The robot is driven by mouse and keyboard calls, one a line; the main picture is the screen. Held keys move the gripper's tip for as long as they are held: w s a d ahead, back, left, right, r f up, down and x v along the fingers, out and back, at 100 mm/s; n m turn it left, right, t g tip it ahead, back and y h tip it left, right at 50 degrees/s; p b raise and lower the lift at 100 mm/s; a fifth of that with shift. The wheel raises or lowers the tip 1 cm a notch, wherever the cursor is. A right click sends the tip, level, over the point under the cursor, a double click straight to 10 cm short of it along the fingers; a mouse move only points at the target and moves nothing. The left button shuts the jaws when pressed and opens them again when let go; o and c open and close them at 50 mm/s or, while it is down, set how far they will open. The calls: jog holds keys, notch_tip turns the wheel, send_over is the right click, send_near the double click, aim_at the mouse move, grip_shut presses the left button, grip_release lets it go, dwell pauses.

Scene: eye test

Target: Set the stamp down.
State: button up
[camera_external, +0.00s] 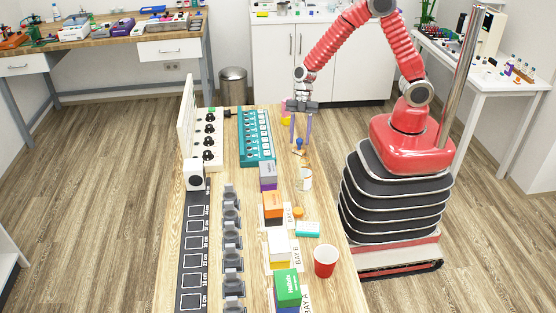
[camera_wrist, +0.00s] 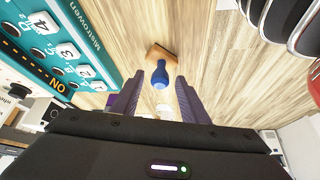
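The stamp (camera_external: 299,143) has a blue handle and a brown wooden base. It appears to stand on the wooden table, near its far right edge. In the wrist view the stamp (camera_wrist: 160,75) shows between my fingers, handle toward the camera. My gripper (camera_external: 300,140) points down over it with its two purple fingers spread. In the wrist view my gripper (camera_wrist: 161,80) has a visible gap between each finger and the handle. The fingers hold nothing.
A teal panel with switches (camera_external: 256,137) lies left of the stamp. A white cup (camera_external: 305,179), an orange box (camera_external: 273,207), a teal-and-white box (camera_external: 308,228) and a red cup (camera_external: 325,260) stand nearer the camera. Bare wood surrounds the stamp.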

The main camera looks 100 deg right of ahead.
jog(key=shift+r, duration=0.1)
jog(key=v, duration=1.2)
jog(key=shift+r, duration=0.1)
dwell(0.4)
jog(key=s+a+r+m+t+h, duration=0.1)
jog(key=s+r+m+t+h, duration=0.1)
jog(key=s+r+m, duration=0.5)
jog(key=s+a+r+m+t+h, duration=0.1)
jog(key=s+r+m, duration=0.5)
jog(key=s, duration=0.6)
jog(key=shift+s+r+m+t+h, duration=0.2)
jog(key=shift+r+m+t+h, duration=0.25)
jog(key=shift+m+h, duration=0.75)
jog(key=shift+a+f, duration=0.1)
